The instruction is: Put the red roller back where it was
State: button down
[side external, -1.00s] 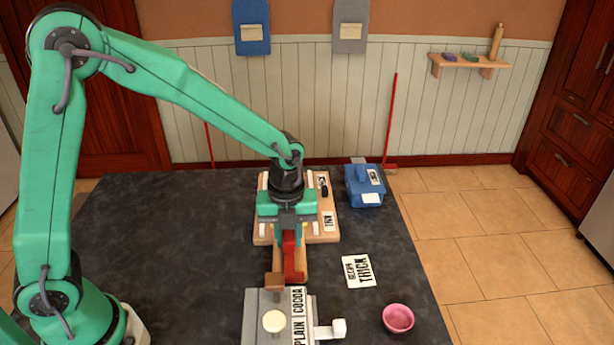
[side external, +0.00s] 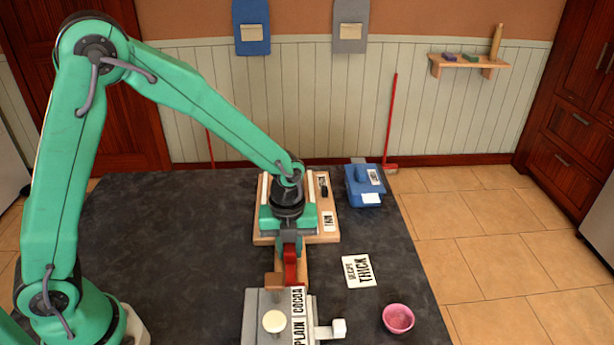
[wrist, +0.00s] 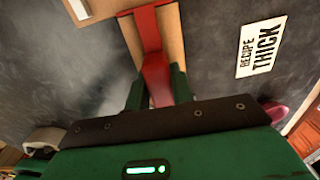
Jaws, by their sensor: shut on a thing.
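The red roller (side external: 291,266) shows as a long red piece over a narrow wooden strip (side external: 305,262), between the wooden board and the grey machine. My gripper (side external: 290,243) points down over it and is shut on it. In the wrist view, my gripper's green fingers (wrist: 157,92) stand on either side of the red roller (wrist: 154,58), which runs away over the wood. The gripper body hides its near end. I cannot tell whether the roller touches the wood.
A wooden board (side external: 329,237) with labels lies behind. A blue box (side external: 364,190) stands behind right. The grey machine (side external: 254,315) with a cream knob is in front. A THICK recipe card (side external: 358,271) and pink bowl (side external: 398,319) lie right. The dark table (side external: 170,260) is clear on the left.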

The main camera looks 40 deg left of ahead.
jog(key=shift+s+a+f, duration=0.1)
jog(key=shift+s+f, duration=0.05)
jog(key=shift+f, duration=0.35)
jog(key=c, duration=1.2)
grip_release()
jog(key=shift+r, duration=0.15)
notch_tip(320, 180, up, 13)
jog(key=shift+r, duration=0.15)
